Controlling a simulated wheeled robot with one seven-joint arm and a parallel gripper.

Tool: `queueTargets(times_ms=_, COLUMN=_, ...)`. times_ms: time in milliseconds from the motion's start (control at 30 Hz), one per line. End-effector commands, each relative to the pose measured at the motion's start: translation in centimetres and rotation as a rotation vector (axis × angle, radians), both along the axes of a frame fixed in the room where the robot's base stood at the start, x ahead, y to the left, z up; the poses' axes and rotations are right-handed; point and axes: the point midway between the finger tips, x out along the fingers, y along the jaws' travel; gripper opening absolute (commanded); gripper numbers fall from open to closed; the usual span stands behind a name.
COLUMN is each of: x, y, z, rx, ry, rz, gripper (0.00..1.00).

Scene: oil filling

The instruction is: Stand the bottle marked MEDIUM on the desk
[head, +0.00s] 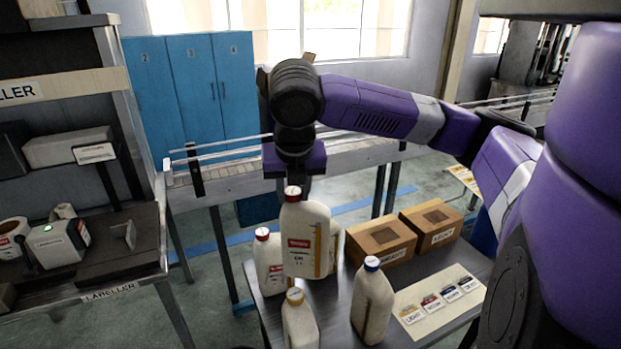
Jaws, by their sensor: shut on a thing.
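My gripper (293,184) points down and is shut on the neck of a cream bottle (307,240) with a red cap. This bottle hangs upright over the back left of the desk (272,317); its label has a red band, but its wording is too small to read. A yellow-capped bottle (300,322) and a blue-capped bottle (373,300) stand nearer on the desk. Part of another pale bottle (337,247) shows behind the held one; its cap is hidden. I cannot tell which bottle reads MEDIUM.
Two cardboard boxes (380,238) (432,222) stand at the desk's back right. A card (438,303) with coloured, named markers lies in front of them. A labeller bench (90,268) is at left. A conveyor (235,182) runs behind. Some bare desk shows between bottles.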

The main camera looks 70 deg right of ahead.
Motion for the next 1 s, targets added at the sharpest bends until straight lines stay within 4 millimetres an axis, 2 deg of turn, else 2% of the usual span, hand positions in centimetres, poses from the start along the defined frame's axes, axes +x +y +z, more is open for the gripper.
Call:
queueTargets(times_ms=33, x=-0.9, y=-0.4, z=0.8, rx=-0.003, ry=-0.004, rz=0.033, gripper=0.00)
queueTargets(times_ms=200, x=-2.7, y=-0.8, z=1.8, rx=-0.002, ry=-0.002, rz=0.138, gripper=0.00)
queueTargets(times_ms=433, x=-3.4, y=-0.9, z=1.8, rx=-0.001, ry=0.000, rz=0.187, gripper=0.00)
queueTargets(times_ms=1000, x=-3.4, y=-0.9, z=-3.6, rx=-0.002, ry=0.000, rz=0.186, gripper=0.00)
